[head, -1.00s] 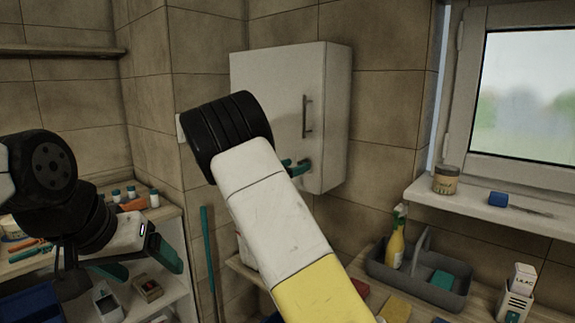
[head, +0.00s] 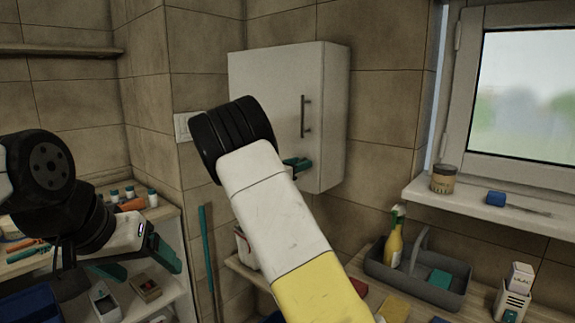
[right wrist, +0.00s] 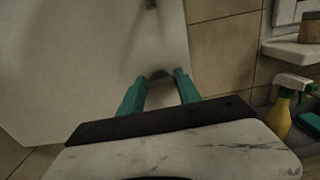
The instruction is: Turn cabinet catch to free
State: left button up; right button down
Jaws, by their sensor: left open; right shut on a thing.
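The white wall cabinet (head: 285,85) has a shut door with a vertical bar handle (head: 306,116). My right gripper (head: 298,163) is at the lower part of the door, below the handle, its hand mostly hidden behind my own forearm. In the right wrist view its two green fingers (right wrist: 159,80) are close around a small dark grey catch (right wrist: 159,74) on the door. The catch's turn angle cannot be made out, and in the head view the fingers hide it. My left gripper (head: 138,264) is open and empty at the left, near the shelf unit.
A grey caddy (head: 418,275) with a yellow spray bottle (head: 393,240) stands on the counter at right. The window sill (head: 490,210) holds a jar (head: 443,180) and a blue-handled tool. A shelf unit with small items stands at left.

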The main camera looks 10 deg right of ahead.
jog(key=shift+s+d+f+m, duration=0.1)
jog(key=shift+f+m, duration=0.05)
jog(key=shift+m, duration=4.35)
jog(key=shift+s+d+f+m, duration=0.1)
jog(key=shift+m, duration=4.4)
jog(key=c, duration=0.8)
grip_release()
jog(key=shift+c, duration=0.2)
jog(key=shift+a, duration=0.15)
